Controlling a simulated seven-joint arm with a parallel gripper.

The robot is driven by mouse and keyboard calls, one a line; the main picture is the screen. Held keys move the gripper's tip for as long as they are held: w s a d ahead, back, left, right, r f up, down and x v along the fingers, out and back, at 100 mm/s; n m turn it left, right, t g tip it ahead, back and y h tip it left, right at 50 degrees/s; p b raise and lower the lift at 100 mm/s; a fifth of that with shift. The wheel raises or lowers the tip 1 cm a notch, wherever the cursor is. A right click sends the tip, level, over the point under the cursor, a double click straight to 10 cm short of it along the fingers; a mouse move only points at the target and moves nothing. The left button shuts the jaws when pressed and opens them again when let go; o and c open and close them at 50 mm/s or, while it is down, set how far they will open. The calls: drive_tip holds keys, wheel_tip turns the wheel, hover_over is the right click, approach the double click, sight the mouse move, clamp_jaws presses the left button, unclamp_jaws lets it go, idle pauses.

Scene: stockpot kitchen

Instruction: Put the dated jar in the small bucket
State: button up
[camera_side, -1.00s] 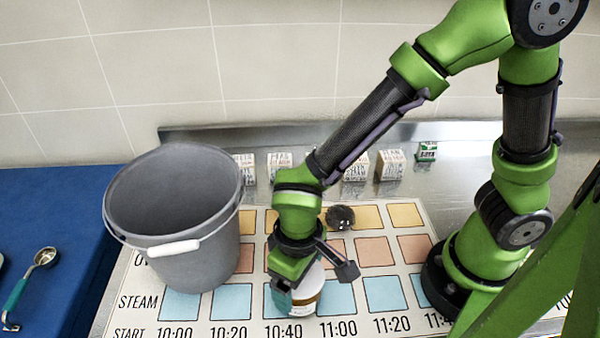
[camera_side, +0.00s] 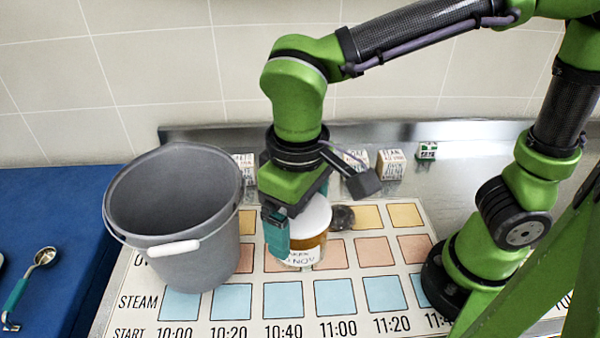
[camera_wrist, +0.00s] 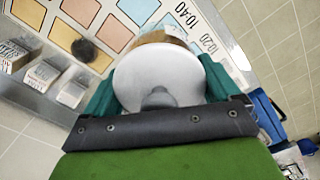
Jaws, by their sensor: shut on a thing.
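The dated jar (camera_side: 303,252) has a white lid, amber contents and a pale label with partly legible writing ending in "NOV". My gripper (camera_side: 292,228) is shut on it from above and holds it upright, apparently raised over the chart. In the wrist view the white lid (camera_wrist: 158,77) fills the space between my teal fingers. The small bucket (camera_side: 185,255) is grey with a white handle grip and stands left of the jar. It is open at the top, and I see no contents in the part of its inside that shows.
A chart mat (camera_side: 140,318) with coloured squares and times covers the steel counter. A dark round lump (camera_side: 342,217) lies behind the jar. Several small printed boxes (camera_side: 390,165) stand along the back. A ladle (camera_side: 30,275) lies on the blue surface at left.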

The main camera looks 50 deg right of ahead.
wheel_tip(320, 180, up, 6)
drive_tip(key=shift+r, duration=0.2)
drive_tip(key=w+a+m, duration=0.2)
drive_tip(key=w+m, duration=0.2)
drive_tip(key=w, duration=0.8)
drive_tip(key=w+a+m, duration=0.3)
drive_tip(key=w, duration=0.8)
drive_tip(key=f, duration=2.1)
drive_tip(key=shift+w+f, duration=0.15)
drive_tip(key=shift+w, duration=0.05)
drive_tip(key=shift+d+f, duration=0.1)
drive_tip(key=o, duration=1.6)
drive_tip(key=shift+f, duration=0.1)
wheel_tip(320, 180, up, 12)
drive_tip(key=shift+r, duration=0.2)
